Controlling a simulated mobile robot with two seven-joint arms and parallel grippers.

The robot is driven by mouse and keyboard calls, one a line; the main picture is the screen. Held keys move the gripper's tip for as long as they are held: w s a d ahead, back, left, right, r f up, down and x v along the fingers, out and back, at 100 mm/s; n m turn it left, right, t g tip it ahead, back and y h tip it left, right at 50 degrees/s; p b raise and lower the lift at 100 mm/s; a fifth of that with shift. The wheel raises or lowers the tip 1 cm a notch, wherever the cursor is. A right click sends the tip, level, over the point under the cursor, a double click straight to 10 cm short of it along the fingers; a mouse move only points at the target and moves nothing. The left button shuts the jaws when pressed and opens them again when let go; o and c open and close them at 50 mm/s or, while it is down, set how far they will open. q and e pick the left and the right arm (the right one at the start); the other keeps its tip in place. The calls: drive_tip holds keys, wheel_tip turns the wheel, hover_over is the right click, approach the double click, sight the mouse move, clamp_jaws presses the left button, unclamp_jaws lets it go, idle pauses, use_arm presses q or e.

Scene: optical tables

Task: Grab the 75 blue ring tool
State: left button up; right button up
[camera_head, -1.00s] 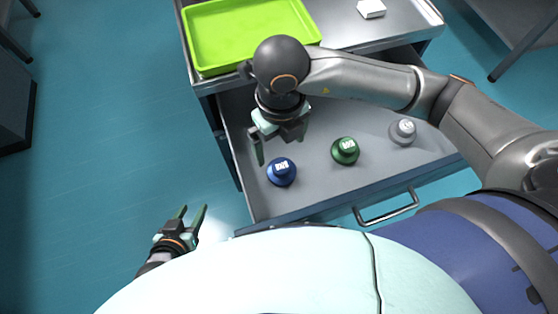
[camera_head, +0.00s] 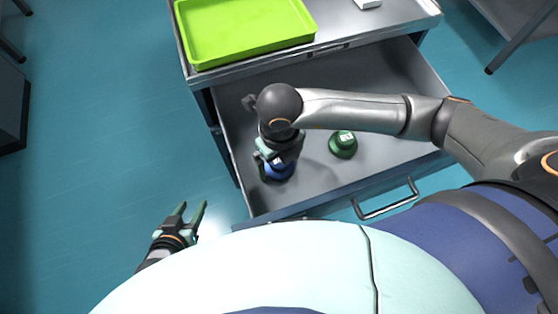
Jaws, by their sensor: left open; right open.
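The blue ring tool (camera_head: 279,172) stands in the open drawer near its left front corner, partly hidden by my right gripper. My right gripper (camera_head: 272,168) is pointing down over the blue tool, its open fingers at the tool's top; I cannot tell whether they touch it. My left gripper (camera_head: 186,214) is open and empty, over the floor to the left of the drawer.
A green ring tool (camera_head: 343,144) stands in the drawer (camera_head: 318,182) to the right of the blue one. A lime green tray (camera_head: 245,30) lies on the cabinet top behind. The drawer handle (camera_head: 388,202) sticks out at the front.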

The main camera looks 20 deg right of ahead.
drive_tip(key=shift+c, duration=0.4)
drive_tip(key=c, duration=1.2)
